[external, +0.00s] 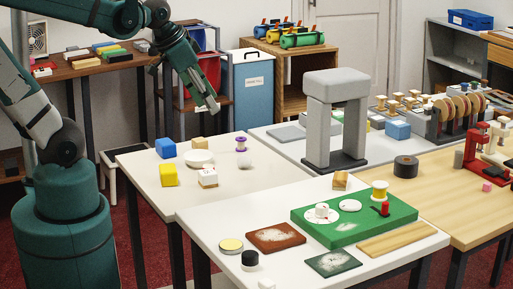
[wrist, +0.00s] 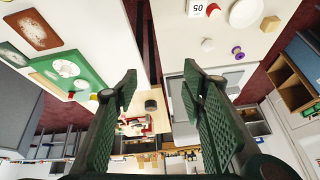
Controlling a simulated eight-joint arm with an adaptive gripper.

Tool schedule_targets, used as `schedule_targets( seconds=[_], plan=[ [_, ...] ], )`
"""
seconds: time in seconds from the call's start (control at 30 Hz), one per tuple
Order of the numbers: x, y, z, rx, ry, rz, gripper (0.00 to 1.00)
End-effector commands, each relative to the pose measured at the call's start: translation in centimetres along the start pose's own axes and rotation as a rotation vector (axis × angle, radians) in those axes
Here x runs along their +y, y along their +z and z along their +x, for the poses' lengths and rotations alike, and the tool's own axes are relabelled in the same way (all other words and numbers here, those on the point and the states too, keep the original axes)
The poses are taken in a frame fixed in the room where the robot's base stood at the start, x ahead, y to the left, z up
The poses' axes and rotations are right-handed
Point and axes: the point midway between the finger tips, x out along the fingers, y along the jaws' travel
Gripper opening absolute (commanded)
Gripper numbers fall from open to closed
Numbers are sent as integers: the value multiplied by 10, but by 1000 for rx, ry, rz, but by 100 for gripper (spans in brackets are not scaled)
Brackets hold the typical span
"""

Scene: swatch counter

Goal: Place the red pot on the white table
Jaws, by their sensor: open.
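A small red upright piece (external: 384,209) stands on the green board (external: 345,235); it is the nearest match for the red pot, but I cannot tell that it is a pot. It also shows in the wrist view (wrist: 71,95). The board lies on the white front table (external: 205,222). Another pale table (external: 137,163) stands behind it at the left. My gripper (external: 208,107) hangs above and behind the pale table, far from the red piece. In the wrist view my gripper (wrist: 160,100) has its two fingers wide apart with nothing between them.
The pale table holds a blue block (external: 165,148), a yellow block (external: 168,175), a white dish (external: 199,158) and a purple spool (external: 241,144). A grey arch (external: 318,125) rises behind the board. A brown plate (external: 276,237) lies left of the board. The front table's left end is clear.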

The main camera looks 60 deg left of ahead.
Motion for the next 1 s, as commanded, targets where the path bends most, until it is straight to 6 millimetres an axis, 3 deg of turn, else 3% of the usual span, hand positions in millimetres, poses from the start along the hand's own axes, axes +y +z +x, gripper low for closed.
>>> schedule_targets(
  seconds=[0.47, 1.0],
  plan=[
    [-44, -4, 44, -112, 56, 214, 41],
    [-96, 6, 100, -191, 178, 462, 41]
  ],
)
